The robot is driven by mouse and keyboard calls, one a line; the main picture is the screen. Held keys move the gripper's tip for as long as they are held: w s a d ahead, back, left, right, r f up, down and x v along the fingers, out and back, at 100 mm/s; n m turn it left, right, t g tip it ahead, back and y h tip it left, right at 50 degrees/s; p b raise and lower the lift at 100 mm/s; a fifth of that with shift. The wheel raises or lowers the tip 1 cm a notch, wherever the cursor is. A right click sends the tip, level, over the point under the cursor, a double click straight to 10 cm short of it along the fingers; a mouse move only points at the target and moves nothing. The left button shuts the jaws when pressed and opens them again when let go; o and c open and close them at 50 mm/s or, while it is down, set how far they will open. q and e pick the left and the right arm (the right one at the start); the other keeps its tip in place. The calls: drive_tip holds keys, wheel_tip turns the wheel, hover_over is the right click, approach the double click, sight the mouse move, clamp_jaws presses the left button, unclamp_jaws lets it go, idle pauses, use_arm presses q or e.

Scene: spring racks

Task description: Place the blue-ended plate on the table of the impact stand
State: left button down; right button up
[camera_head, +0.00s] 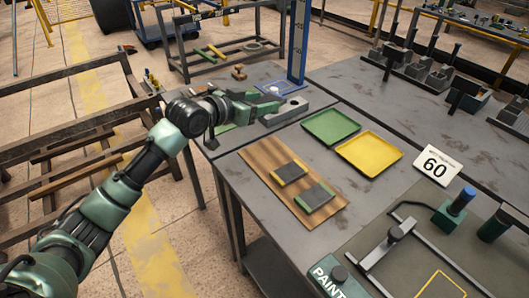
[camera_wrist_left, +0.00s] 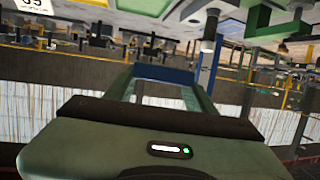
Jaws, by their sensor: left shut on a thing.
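My left gripper (camera_head: 258,106) reaches over the far left part of the table, beside the impact stand. The stand has a tall blue post (camera_head: 298,42) and a grey block (camera_head: 286,111) with a round recess at its foot. In the left wrist view, a blue band (camera_wrist_left: 165,74) spans the space between my green fingers; it looks like the end of the blue-ended plate, shut in the gripper. The plate's body is mostly hidden, and I cannot tell whether it touches the stand. My right gripper is not in view.
A brown wooden board (camera_head: 257,155) holds a yellow-ended plate (camera_head: 289,173) and a green-ended plate (camera_head: 315,198). A green tray (camera_head: 330,126) and a yellow tray (camera_head: 370,153) lie beyond it.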

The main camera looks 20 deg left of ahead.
use_arm(q)
hover_over(262, 157)
wheel_tip(262, 157, down, 13)
drive_tip(key=shift+w, duration=0.1)
drive_tip(key=shift+f, duration=2.3)
drive_tip(key=shift+f+b, duration=0.1)
drive_tip(key=shift+b, duration=0.2)
drive_tip(key=c, duration=0.5)
unclamp_jaws()
drive_tip(key=shift+f, duration=0.1)
drive_tip(key=shift+f, duration=0.15)
